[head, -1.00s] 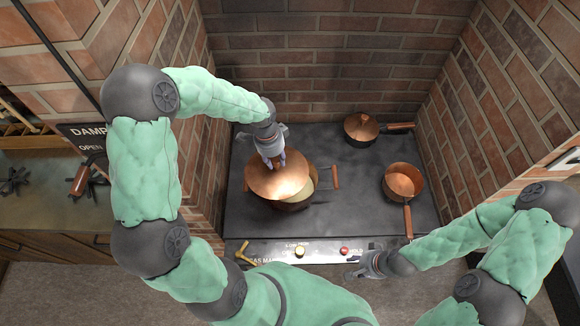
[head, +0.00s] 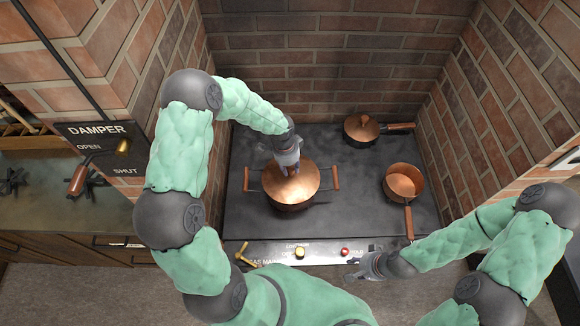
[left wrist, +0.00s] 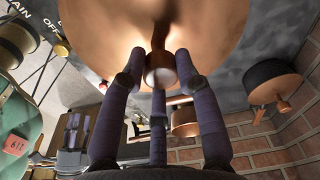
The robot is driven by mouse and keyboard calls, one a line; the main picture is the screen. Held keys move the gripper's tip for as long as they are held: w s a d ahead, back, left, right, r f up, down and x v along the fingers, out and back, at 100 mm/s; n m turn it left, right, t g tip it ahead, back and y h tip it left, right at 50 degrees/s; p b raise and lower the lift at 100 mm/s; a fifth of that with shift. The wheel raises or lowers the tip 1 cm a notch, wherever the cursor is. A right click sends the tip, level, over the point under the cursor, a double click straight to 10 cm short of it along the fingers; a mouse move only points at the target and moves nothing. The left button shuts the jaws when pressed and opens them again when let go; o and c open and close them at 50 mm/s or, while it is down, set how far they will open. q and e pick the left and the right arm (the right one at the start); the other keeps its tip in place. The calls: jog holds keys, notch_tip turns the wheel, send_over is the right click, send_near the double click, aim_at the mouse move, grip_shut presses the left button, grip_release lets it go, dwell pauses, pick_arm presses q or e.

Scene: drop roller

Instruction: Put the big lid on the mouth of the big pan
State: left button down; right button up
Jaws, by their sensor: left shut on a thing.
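The big copper lid (head: 303,187) is over the mouth of the big pan (head: 291,207) on the dark stove top. It looks centred and roughly level, but I cannot tell whether it touches the rim all round. My left gripper (head: 291,172) is above the lid, shut on its knob. The pan's two side handles show, one on each side (head: 335,178). My right gripper (head: 362,265) is empty near the stove's front edge; its fingers are too small to judge.
A small lidded copper pan (head: 362,128) stands at the back right. An open copper saucepan (head: 403,182) stands at the right, its handle pointing forward. Brick walls close in the back and sides. A control panel (head: 320,252) runs along the front.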

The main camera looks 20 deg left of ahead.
pick_arm(q)
jog(key=shift+f, duration=0.1)
jog(key=c, duration=0.9)
grip_release()
